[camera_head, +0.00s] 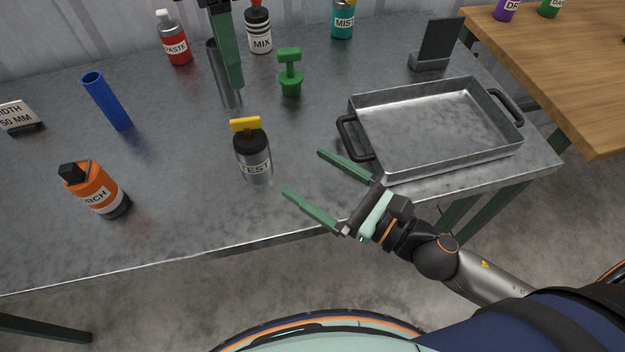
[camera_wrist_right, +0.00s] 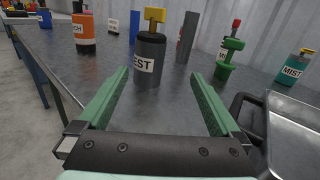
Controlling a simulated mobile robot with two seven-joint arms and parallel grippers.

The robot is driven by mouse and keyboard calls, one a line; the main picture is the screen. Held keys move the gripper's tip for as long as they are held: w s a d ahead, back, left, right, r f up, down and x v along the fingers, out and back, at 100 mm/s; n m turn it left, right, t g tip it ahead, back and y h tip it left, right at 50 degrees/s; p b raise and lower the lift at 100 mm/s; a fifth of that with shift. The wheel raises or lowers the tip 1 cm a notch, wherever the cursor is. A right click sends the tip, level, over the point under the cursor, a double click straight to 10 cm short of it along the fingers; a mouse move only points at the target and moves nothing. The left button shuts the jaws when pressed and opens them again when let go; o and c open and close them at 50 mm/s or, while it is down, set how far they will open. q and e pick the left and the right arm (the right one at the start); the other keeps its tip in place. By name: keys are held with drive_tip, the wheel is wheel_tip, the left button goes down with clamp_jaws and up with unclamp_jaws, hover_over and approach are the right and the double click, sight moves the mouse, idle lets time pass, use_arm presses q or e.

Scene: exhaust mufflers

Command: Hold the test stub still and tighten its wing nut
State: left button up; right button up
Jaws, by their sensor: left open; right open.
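The test stub (camera_head: 254,165) is a grey cylinder with a black upper part and a TEST label, upright on the metal table. Its yellow wing nut (camera_head: 245,124) sits on top. The stub (camera_wrist_right: 149,68) and wing nut (camera_wrist_right: 155,15) also show in the right wrist view. My right gripper (camera_head: 303,172) is open and empty, to the right of the stub, its fingers pointing toward it but apart from it. My left gripper (camera_head: 229,60) hangs at the top, behind the stub, in front of a grey tube. It is open; its fingers overlap in this view.
A grey tube (camera_head: 229,99), green clamp-like piece (camera_head: 290,78) and MIX bottle (camera_head: 260,35) stand behind the stub. A metal tray (camera_head: 435,125) lies to the right. An orange TORCH can (camera_head: 95,190) and blue tube (camera_head: 107,102) stand left. The table between can and stub is clear.

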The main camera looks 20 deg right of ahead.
sight(253, 155)
drive_tip(key=shift+s+a+f, duration=0.55)
drive_tip(key=shift+s, duration=0.05)
drive_tip(key=x, duration=1.2)
drive_tip(key=shift+a+f, duration=0.1)
drive_tip(key=shift+a, duration=0.15)
drive_tip(key=shift+c, duration=0.2)
drive_tip(key=c, duration=1.4)
drive_tip(key=shift+c, duration=0.2)
